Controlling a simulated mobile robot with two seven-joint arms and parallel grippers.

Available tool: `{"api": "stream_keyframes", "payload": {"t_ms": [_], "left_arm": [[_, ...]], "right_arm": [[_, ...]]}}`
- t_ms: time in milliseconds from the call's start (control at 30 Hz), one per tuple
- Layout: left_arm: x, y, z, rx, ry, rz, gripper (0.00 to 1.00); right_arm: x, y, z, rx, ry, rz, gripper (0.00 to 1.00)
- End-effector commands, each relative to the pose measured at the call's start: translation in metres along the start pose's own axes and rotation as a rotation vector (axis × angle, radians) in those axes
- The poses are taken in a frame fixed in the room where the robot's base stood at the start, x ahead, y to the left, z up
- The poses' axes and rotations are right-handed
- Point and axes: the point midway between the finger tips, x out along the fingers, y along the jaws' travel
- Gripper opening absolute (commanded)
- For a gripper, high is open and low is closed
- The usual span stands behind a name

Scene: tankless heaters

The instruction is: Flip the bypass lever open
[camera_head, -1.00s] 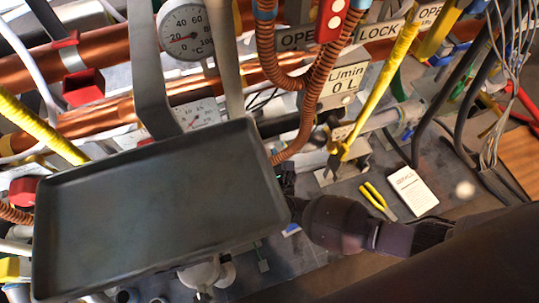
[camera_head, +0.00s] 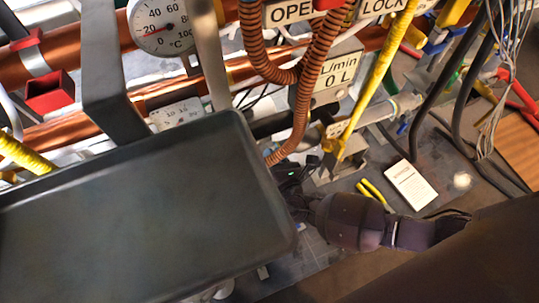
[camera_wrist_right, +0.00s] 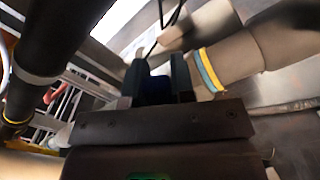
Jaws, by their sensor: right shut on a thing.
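My right gripper (camera_head: 284,178) is at the right edge of a large dark grey panel (camera_head: 140,215) in the head view, low among the pipes, and its fingertips are partly hidden. In the right wrist view, its two dark fingers (camera_wrist_right: 159,76) stand close together with a small dark blue piece (camera_wrist_right: 158,92) between them. I cannot tell whether this piece is the bypass lever; no lever is clearly labelled as bypass. OPEN (camera_head: 290,12) and LOCK (camera_head: 382,5) labels show at the top. My left gripper is not in view.
Brown corrugated hoses (camera_head: 308,85) hang just above my right gripper. A yellow-wrapped pipe (camera_head: 382,75) and black cables (camera_head: 436,85) are to the right. A white card (camera_head: 411,187) and yellow-handled pliers (camera_head: 371,191) lie on the floor. The dial gauge (camera_head: 160,24) is upper left.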

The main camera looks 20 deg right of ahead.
Motion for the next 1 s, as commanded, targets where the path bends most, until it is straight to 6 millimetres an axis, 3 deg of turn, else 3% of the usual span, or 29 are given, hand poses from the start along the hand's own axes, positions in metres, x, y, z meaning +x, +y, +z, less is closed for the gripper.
{"api": "stream_keyframes", "payload": {"t_ms": [300, 767, 800, 933, 1000], "left_arm": [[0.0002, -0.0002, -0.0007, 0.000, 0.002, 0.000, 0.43], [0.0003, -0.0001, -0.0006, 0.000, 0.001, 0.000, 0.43], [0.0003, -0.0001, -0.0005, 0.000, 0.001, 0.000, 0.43], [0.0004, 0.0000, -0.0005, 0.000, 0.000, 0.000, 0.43], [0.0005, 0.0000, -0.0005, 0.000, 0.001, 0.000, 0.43]], "right_arm": [[0.0023, -0.0067, 0.0016, 0.102, -0.004, 0.002, 0.00], [0.0028, -0.0075, 0.0018, 0.114, -0.005, 0.002, 0.00], [0.0028, -0.0075, 0.0019, 0.114, -0.005, 0.002, 0.29], [0.0020, -0.0078, 0.0013, 0.113, -0.004, 0.001, 0.49], [0.0016, -0.0080, 0.0009, 0.113, -0.003, 0.001, 0.49]]}}
